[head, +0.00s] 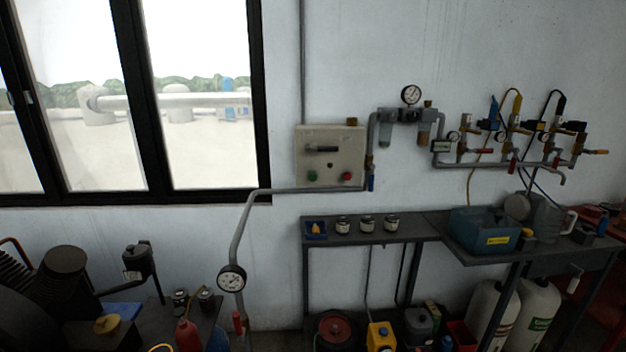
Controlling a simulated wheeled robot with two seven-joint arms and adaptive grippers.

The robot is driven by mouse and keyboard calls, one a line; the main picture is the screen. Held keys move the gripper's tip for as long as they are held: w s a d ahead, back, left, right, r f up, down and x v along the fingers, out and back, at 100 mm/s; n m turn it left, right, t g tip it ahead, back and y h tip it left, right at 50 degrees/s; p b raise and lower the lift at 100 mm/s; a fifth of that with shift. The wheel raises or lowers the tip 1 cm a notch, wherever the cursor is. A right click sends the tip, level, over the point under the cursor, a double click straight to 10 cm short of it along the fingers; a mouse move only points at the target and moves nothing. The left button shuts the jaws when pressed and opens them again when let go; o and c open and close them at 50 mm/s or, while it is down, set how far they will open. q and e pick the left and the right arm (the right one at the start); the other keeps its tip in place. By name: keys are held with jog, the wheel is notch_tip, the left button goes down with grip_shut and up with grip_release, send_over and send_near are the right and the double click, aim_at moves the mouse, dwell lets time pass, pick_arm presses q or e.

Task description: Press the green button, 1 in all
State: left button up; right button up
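A beige control box (342,158) is mounted on the white wall, right of the window. Its green button (312,175) is at the lower left of the box face. A red button (346,176) is at the lower right, with a small dark knob between and above them. A dark horizontal handle or label sits higher on the face. Neither of my grippers shows in the head view, and nothing covers the green button.
A grey pipe (247,215) with a gauge (231,279) runs up and along just below the box. A narrow dark shelf (400,228) with several small cans stands under it. A blue toolbox (485,230) sits to the right; dark machinery fills the lower left.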

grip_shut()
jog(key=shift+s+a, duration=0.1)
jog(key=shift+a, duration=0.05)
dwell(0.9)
